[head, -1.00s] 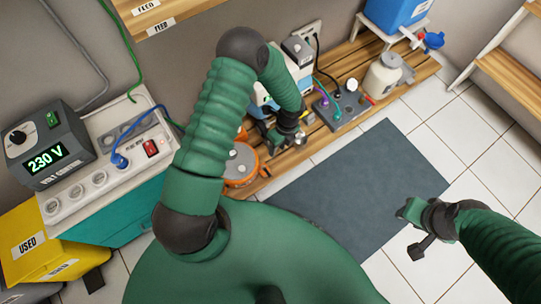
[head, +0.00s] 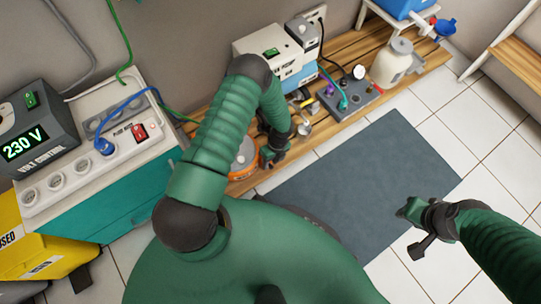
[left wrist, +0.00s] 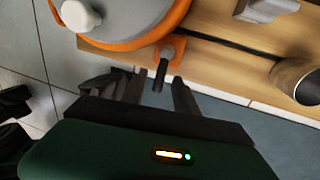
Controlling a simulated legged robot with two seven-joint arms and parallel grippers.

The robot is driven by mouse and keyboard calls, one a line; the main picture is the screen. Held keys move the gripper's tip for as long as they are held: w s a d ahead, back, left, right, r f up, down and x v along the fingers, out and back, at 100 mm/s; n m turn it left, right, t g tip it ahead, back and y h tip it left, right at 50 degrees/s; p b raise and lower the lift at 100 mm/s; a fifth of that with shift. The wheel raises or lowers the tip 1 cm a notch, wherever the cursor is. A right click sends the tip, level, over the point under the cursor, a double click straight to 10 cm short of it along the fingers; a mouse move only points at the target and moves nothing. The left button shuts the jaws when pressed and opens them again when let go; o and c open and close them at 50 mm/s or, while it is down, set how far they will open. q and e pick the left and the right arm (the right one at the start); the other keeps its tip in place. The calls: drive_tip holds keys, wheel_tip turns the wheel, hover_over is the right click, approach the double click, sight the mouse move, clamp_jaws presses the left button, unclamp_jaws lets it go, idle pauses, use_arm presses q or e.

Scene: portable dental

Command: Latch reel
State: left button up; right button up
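The reel (head: 241,160) is a round grey drum with an orange rim and stands on the wooden bench, partly hidden by my left arm. In the left wrist view the reel (left wrist: 125,22) fills the top left, with a pale knob on its face. A short black latch lever (left wrist: 160,76) sticks out from an orange tab on its rim. My left gripper (head: 268,160) is beside the reel's right edge. In the wrist view its fingers (left wrist: 157,88) are apart, with the lever between them; contact is not clear. My right gripper (head: 414,228) hangs over the floor, away from the reel.
The wooden bench (head: 345,108) also bears a white-and-blue machine, a gauge block (head: 347,97) with hoses and a cream bottle (head: 391,64). A voltage control unit (head: 38,135) and socket panel stand at left. A grey mat (head: 365,175) lies on the clear tiled floor.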

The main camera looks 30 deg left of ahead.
use_arm(q)
clamp_jaws()
drive_tip(key=shift+w+d, duration=0.1)
idle(0.5)
drive_tip(key=w+a+n+h+p, duration=0.1)
drive_tip(key=n, duration=0.5)
drive_tip(key=w+a+n+h, duration=0.1)
drive_tip(key=w+n, duration=0.1)
drive_tip(key=n, duration=0.4)
drive_tip(key=w+a+n+t+p, duration=0.1)
drive_tip(key=n, duration=0.4)
drive_tip(key=shift+w+n+h+p, duration=0.35)
drive_tip(key=shift+w+n+h, duration=0.05)
idle(0.4)
unclamp_jaws()
